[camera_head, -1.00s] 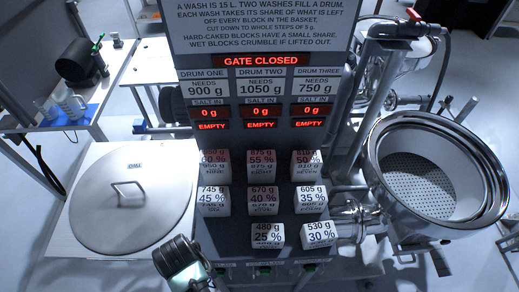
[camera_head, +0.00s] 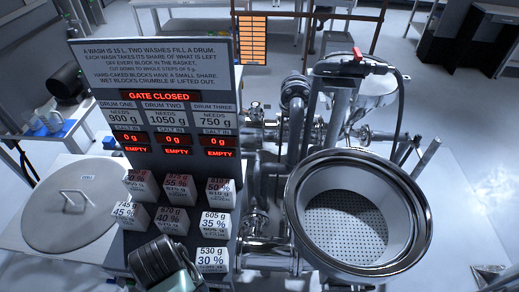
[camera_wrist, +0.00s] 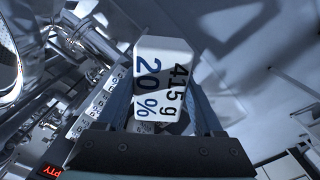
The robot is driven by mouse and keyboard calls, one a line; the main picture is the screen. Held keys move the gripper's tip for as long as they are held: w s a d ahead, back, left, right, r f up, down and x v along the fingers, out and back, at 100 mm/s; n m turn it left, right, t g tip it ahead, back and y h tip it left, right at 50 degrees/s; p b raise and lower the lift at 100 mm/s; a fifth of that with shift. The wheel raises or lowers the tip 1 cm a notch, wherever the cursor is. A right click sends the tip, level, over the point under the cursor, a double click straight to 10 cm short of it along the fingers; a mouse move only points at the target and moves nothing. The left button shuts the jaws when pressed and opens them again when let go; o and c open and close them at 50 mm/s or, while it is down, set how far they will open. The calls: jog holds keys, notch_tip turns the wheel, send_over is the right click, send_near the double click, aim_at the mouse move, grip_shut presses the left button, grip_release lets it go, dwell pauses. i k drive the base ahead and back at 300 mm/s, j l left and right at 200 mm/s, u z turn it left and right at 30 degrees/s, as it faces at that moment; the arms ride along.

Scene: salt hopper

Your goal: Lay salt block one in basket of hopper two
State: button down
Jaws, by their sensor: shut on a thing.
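My gripper (camera_wrist: 163,100) is shut on a white salt block (camera_wrist: 162,75) marked 415 g and 20 %, with one finger on each side of it. In the head view the block and fingers are hidden; only a dark part of my arm shows at the lower left. A large round steel hopper (camera_head: 424,222) stands open at the right, with a perforated basket (camera_head: 345,228) inside. The visible basket floor is empty. No number shows on the hopper, and the held block shows no name.
Several other salt blocks (camera_head: 214,224) sit in rows below the sign panel (camera_head: 155,60). The panel reads GATE CLOSED, each drum 0 g and EMPTY. A round lid with a handle (camera_head: 72,222) covers another vessel at left. Pipes and valves (camera_head: 262,248) stand left of the hopper.

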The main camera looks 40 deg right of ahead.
aim_at(345, 217)
jog(key=k+l, duration=0.15)
jog(key=l, duration=0.25)
jog(key=k+l+u, duration=0.1)
jog(key=l, duration=0.35)
jog(key=k+l, duration=0.25)
jog(key=l, duration=0.15)
jog(key=k+l+u, duration=0.1)
jog(key=l, duration=0.3)
jog(key=i+l, duration=0.15)
jog(key=l, duration=0.3)
jog(key=i+l+u, duration=0.1)
jog(key=l, duration=0.3)
jog(key=i+l+u, duration=0.1)
jog(key=l, duration=0.35)
jog(key=i+l, duration=0.1)
jog(key=l, duration=0.35)
jog(key=i+l+u, duration=0.1)
jog(key=i+l, duration=0.05)
jog(key=i, duration=0.05)
